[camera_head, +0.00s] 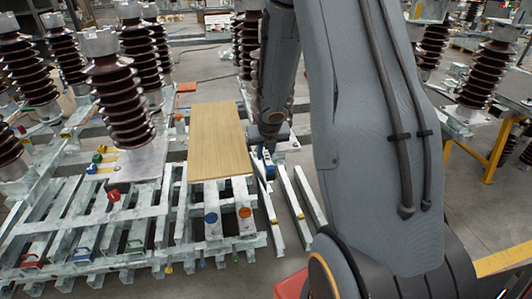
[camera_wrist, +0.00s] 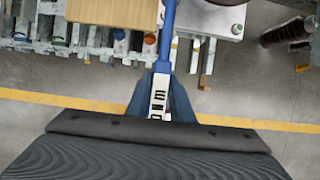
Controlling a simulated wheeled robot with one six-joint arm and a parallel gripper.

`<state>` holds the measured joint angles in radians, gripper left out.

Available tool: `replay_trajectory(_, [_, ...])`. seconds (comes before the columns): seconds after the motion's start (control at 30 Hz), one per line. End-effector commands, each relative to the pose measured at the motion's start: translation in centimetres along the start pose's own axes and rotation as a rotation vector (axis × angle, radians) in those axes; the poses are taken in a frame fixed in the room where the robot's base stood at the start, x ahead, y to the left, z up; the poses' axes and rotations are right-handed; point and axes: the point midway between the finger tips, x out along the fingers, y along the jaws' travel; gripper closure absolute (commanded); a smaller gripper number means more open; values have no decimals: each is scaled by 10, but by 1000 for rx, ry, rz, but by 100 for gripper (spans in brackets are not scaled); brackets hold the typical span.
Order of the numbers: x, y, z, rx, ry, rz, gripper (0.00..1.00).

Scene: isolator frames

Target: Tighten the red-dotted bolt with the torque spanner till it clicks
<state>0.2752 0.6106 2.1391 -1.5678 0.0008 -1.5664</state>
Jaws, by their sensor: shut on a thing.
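My gripper (camera_wrist: 160,104) is shut on the torque spanner (camera_wrist: 168,22), whose blue shaft runs up and out of the top of the wrist view. A white part with dark markings shows between the fingers. The spanner's far end is out of that view. In the head view my gripper (camera_head: 267,160) hangs just right of the wooden board, and the spanner is hardly visible there.
A wooden board (camera_head: 220,140) lies on the galvanised steel frame (camera_head: 180,225). Brown ribbed insulators (camera_head: 120,105) stand on the left. Red (camera_head: 114,195), blue (camera_head: 210,218) and orange (camera_head: 245,212) markers dot the frame. Loose steel bars (camera_head: 290,207) lie on the floor right of it.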

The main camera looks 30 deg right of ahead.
Motion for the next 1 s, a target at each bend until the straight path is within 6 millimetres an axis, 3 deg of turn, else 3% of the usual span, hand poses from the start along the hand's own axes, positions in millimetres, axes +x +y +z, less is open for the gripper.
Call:
replay_trajectory(0.57, [35, 0, -12, -1, -2, 0, 100])
replay_trajectory(1.0, [32, 0, -12, -3, -2, 0, 100])
